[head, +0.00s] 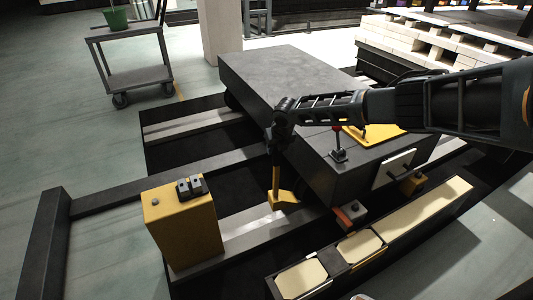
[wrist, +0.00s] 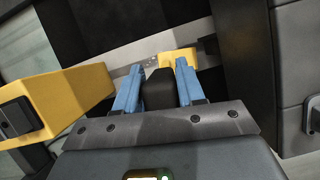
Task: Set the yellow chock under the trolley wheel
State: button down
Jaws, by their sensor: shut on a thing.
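The yellow chock (head: 283,199) is a small yellow block with an upright handle, low over or on the pale rail beside the dark trolley (head: 275,70). I cannot tell if it touches the rail. My gripper (head: 273,150) is above it, shut on the handle. In the wrist view the blue fingers of my gripper (wrist: 159,88) stand either side of the handle's black grip (wrist: 158,90). The yellow chock (wrist: 178,58) shows beyond them. The trolley's wheel nearest the chock is hidden in shadow under the deck.
A yellow box (head: 182,225) with a black fitting stands left of the chock, close to the gripper. A low bar with cream pads (head: 425,207) lies front right. A grey cart (head: 137,78) stands back left. Pale bricks (head: 440,42) are stacked back right. Left floor is clear.

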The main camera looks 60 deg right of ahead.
jog(key=shift+s+d+f+n+y+b, duration=0.1)
jog(key=shift+d+f+n+b, duration=0.15)
jog(key=shift+d, duration=0.35)
jog(key=shift+s+d+f+n+y+b, duration=0.15)
jog(key=shift+d+n, duration=0.2)
jog(key=shift+d, duration=0.2)
jog(key=shift+w+d+f+n+y+b, duration=0.1)
jog(key=shift+d+f+n+b, duration=0.15)
jog(key=shift+d, duration=0.35)
jog(key=shift+r, duration=0.15)
jog(key=shift+f+b, duration=3.95)
jog(key=shift+f, duration=0.45)
jog(key=shift+f+b, duration=0.65)
jog(key=shift+f, duration=0.05)
jog(key=c, duration=0.6)
grip_release()
jog(key=shift+s+f, duration=0.1)
jog(key=shift+s+a+f, duration=0.1)
jog(key=shift+a+f, duration=0.05)
jog(key=shift+f, duration=0.05)
jog(key=shift+r, duration=0.2)
